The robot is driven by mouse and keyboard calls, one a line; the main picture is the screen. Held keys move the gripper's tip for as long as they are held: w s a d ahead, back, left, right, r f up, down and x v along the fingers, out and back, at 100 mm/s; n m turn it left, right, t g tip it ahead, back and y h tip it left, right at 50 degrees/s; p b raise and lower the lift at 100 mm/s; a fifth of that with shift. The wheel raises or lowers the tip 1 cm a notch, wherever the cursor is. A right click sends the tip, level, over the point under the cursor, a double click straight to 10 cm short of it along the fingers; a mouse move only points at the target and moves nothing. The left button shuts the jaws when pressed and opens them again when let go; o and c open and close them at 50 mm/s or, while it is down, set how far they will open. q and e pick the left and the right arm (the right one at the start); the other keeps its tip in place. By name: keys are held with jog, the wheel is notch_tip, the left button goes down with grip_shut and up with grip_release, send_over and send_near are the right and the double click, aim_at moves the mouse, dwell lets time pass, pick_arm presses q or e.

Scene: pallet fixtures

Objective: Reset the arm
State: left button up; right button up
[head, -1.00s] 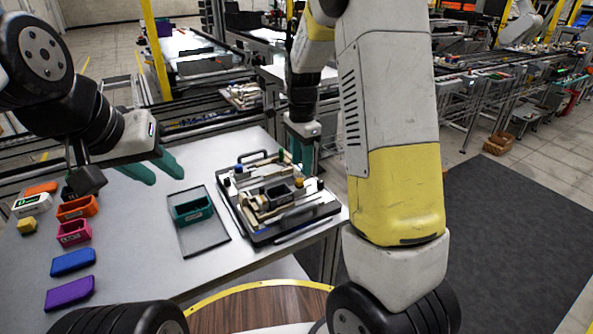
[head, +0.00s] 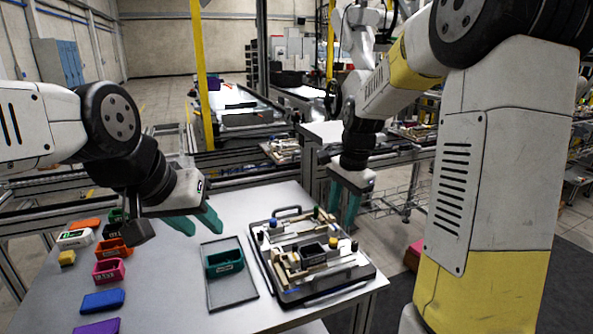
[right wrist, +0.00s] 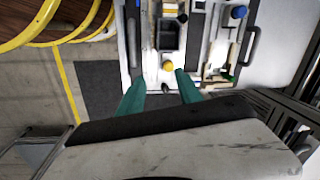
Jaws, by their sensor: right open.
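My left gripper (head: 196,222) has two teal fingers that stand apart, with nothing between them. It hangs over the table (head: 165,268), left of the teal bin. My right gripper (head: 345,205) has its teal fingers pointing down near the far right edge of the table, beyond the pallet fixture (head: 338,288). In the right wrist view its fingers (right wrist: 159,88) are apart and empty, with the fixture's yellow knob (right wrist: 168,66) and black bin (right wrist: 167,34) ahead of them.
A teal bin (head: 225,262) sits on a dark flat tray (head: 232,292) beside the fixture. An orange bin (head: 113,249), a pink bin (head: 109,270), a blue lid (head: 102,301) and a purple lid (head: 98,326) lie at the left. Conveyor frames stand behind the table.

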jog(key=s+r+n+t, duration=0.1)
jog(key=s+r+n, duration=0.2)
jog(key=s, duration=0.3)
jog(key=s+r+n+t, duration=0.2)
jog(key=s+r+n, duration=0.1)
jog(key=s, duration=0.3)
jog(key=s+r+n+t+y, duration=0.1)
jog(key=s+r+n, duration=0.3)
jog(key=s+n, duration=0.1)
jog(key=shift+s+t, duration=0.4)
jog(key=shift+s, duration=0.45)
